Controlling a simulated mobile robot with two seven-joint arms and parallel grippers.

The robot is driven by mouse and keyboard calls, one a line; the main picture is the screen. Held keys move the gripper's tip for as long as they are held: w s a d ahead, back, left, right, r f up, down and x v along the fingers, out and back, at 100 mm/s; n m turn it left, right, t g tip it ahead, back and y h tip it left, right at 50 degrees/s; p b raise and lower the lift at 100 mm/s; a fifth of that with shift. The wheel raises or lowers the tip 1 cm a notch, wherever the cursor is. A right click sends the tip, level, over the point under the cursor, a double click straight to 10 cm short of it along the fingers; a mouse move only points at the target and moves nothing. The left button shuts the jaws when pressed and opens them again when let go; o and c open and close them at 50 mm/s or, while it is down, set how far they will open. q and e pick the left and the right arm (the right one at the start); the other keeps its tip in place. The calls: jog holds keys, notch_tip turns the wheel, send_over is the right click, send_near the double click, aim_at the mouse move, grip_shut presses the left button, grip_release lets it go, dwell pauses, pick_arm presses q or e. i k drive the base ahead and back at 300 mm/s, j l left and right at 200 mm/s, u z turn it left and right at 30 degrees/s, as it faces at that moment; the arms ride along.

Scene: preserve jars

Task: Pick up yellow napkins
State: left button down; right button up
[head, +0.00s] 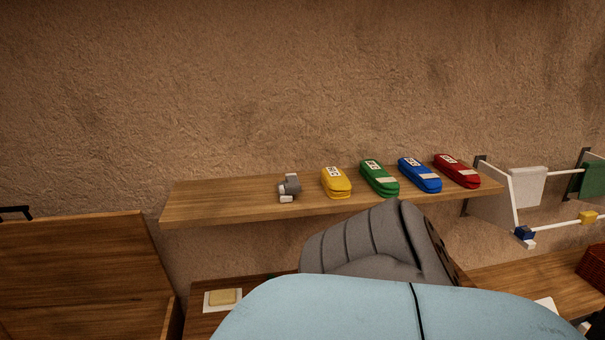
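A yellow pack (336,184) with a white label, which looks like the yellow napkins, lies on the wooden wall shelf (230,204). It is the leftmost of a row of similar coloured packs. Its top and front show clearly and nothing covers it. Neither of my grippers shows in the head view. A large light blue and grey part, which looks like my own arm, fills the lower middle, below the shelf in the picture, and hides part of what lies behind it.
Right of the yellow pack lie a green pack (379,178), a blue pack (419,175) and a red pack (457,171). A small grey and white object (289,188) sits left of it. A white rack (513,198) with cloths hangs right. A wooden panel (80,275) stands left.

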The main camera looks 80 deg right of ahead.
aim_at(335, 184)
jog(key=z, duration=1.8)
